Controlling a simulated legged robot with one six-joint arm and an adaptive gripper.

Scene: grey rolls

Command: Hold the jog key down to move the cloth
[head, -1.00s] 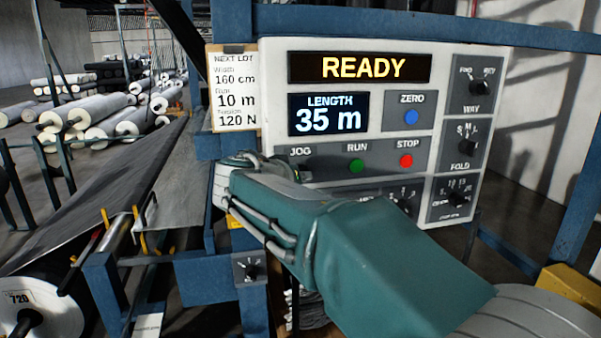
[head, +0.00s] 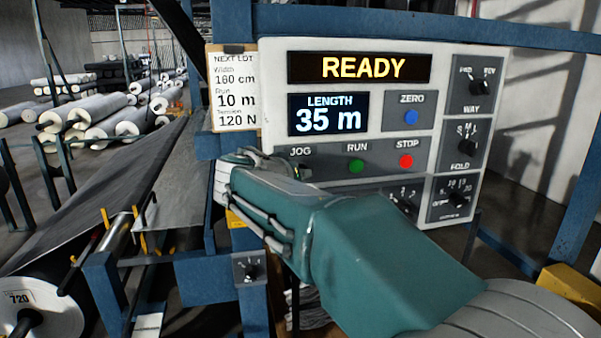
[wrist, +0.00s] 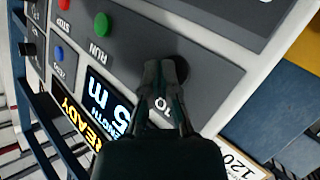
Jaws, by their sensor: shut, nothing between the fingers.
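My gripper (wrist: 165,70) is shut and empty, its fingertips at the dark round jog key (wrist: 181,68) on the control panel. The fingers cover part of the key; I cannot tell whether they touch or press it. In the head view my gripper (head: 248,160) is in front of the panel's left edge, below and left of the JOG label, and mostly hides the key. The panel (head: 375,46) shows READY and LENGTH 35 m. The grey cloth (head: 120,200) runs as a flat sheet at the left, toward a roller.
Beside the jog key are the green RUN button (head: 356,166) and the red STOP button (head: 406,161). The blue ZERO button (head: 411,117) is above. A lot card (head: 234,95) hangs at the left. Blue frame posts surround the panel.

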